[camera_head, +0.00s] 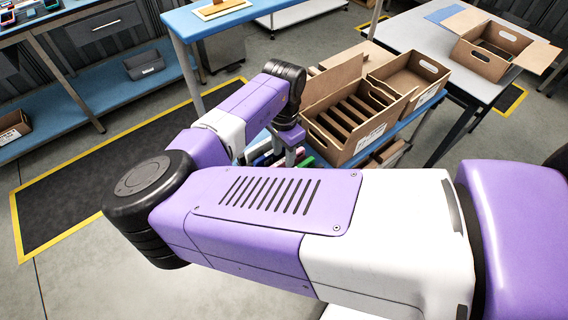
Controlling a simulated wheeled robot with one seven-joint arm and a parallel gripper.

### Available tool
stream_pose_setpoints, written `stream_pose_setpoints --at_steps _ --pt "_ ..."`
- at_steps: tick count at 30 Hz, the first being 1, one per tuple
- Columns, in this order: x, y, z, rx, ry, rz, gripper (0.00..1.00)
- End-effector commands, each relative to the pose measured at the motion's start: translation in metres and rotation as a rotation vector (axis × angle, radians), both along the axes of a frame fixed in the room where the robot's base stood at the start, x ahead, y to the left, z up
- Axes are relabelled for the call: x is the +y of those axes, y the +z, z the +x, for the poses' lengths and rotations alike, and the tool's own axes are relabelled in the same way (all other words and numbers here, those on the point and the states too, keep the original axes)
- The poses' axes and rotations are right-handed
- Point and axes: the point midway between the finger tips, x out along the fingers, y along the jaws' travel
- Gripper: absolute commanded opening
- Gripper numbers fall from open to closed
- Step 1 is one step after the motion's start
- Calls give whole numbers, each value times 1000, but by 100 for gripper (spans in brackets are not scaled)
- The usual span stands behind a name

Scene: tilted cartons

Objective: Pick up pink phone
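My arm crosses the middle of the view and bends down over a blue work table. My gripper (291,155) is at the arm's far end, pointing down just left of the slotted carton. It is small and partly hidden behind my forearm, so I cannot see whether its fingers are open or shut. Several thin coloured items, green and pinkish among them, show below and beside it, mostly covered by my arm. I cannot make out which of them is the pink phone.
A slotted cardboard carton (350,112) and an open carton (410,78) stand tilted right of my gripper. Another open carton (492,48) is on a grey table (416,36) at the upper right. A blue table (190,22) stands behind. Dark floor mat (60,200) lies left.

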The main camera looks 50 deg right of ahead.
Motion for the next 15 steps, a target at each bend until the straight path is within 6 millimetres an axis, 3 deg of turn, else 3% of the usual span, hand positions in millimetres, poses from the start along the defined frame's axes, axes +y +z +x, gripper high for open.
stream_pose_setpoints --at_steps 5,12,15 --pt "-1 -16 -1 1 -2 -1 39" --pt "-1 -17 -1 1 -2 -2 39" --pt "-1 -17 -1 1 -2 -2 19"
